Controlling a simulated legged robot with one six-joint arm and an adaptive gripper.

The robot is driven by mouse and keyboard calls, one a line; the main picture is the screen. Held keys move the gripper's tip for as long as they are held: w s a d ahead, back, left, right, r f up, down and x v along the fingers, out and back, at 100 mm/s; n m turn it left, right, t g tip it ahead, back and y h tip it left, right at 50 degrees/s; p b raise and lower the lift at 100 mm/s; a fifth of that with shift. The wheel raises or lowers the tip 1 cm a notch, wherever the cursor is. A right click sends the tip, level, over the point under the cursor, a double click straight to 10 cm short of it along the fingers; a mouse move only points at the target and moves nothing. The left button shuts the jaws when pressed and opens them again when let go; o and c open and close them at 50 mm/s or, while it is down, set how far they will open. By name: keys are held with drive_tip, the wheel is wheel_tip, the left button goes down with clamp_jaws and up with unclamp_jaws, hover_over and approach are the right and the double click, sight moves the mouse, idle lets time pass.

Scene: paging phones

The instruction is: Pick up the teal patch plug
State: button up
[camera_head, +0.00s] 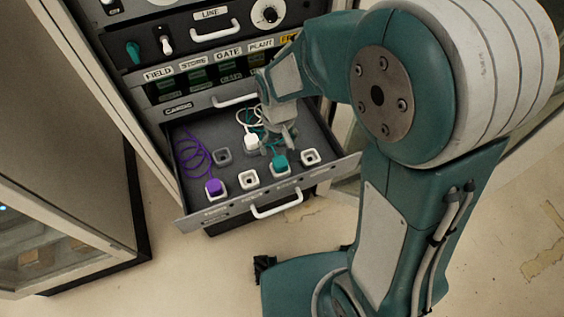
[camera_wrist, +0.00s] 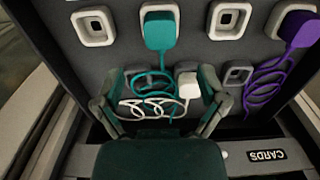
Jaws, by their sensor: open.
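The teal patch plug (camera_head: 280,163) sits on a socket in the front row of the open drawer (camera_head: 191,206). In the wrist view the teal plug (camera_wrist: 160,32) is upper centre, with its coiled teal cord trailing down toward my gripper. My gripper (camera_head: 275,140) is over the drawer, behind the teal plug and apart from it. In the wrist view my gripper (camera_wrist: 160,95) has its fingers spread wide, with the white and teal cords showing between them. Nothing is seen held.
A white plug (camera_head: 250,141) with a white cord is beside my gripper. A purple plug (camera_head: 214,187) sits at the drawer's left front. Empty sockets (camera_head: 310,157) flank the teal plug. The rack panel (camera_head: 190,85) rises behind the drawer; a cabinet (camera_head: 60,130) stands left.

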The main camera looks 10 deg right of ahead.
sight(279, 160)
drive_tip(key=shift+a+f, duration=0.2)
drive_tip(key=shift+f, duration=0.75)
drive_tip(key=f, duration=0.4)
drive_tip(key=shift+s+d+f, duration=0.2)
drive_tip(key=shift+s+d, duration=0.05)
drive_tip(key=shift+d, duration=0.1)
drive_tip(key=shift+f, duration=0.35)
drive_tip(key=shift+a, duration=0.15)
drive_tip(key=shift+c, duration=0.3)
drive_tip(key=c, duration=1.2)
